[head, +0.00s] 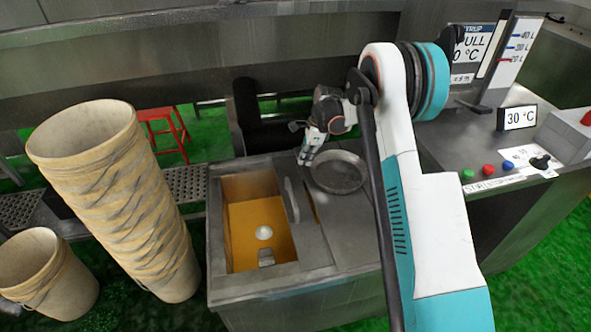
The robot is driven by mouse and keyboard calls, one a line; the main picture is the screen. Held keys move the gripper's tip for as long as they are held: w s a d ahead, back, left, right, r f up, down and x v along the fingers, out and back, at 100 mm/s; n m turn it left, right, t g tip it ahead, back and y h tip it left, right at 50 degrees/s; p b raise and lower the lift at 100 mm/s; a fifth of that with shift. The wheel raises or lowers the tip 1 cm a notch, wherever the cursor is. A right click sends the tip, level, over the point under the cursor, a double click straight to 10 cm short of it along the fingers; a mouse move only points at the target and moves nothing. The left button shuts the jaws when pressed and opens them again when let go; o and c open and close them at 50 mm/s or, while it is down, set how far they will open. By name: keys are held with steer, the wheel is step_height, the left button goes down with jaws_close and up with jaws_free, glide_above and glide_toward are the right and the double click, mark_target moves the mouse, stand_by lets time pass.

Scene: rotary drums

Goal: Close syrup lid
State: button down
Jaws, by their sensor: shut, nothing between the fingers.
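The syrup tank (265,283) is a grey metal box with a rectangular opening on its left side. Orange-yellow syrup (275,218) shows in the opening, with a small white round object in it. A curved upright handle (291,200) stands just right of the opening, beside a narrow dark slot. The lid's own outline is hard to tell; the opening is uncovered. My gripper (305,158) is above the back of the tank top, beyond the handle and left of the round dish. It looks shut and empty, pointing down. My arm hides part of the tank's right side.
A round metal dish (338,171) sits on the tank top near my gripper. Tall stacked buckets (115,200) and a single bucket (45,272) stand at the left. A control panel with buttons and a 30 °C display (519,118) is at the right. A red stool (163,128) is behind.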

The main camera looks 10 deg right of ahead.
steer(key=b, duration=0.4)
glide_above(299, 188)
step_height(299, 188, down, 9)
steer(key=shift+f, duration=0.2)
steer(key=shift+a, duration=0.1)
steer(key=a, duration=2.6)
steer(key=shift+a+p, duration=0.35)
steer(key=shift+p, duration=0.05)
steer(key=shift+r, duration=0.1)
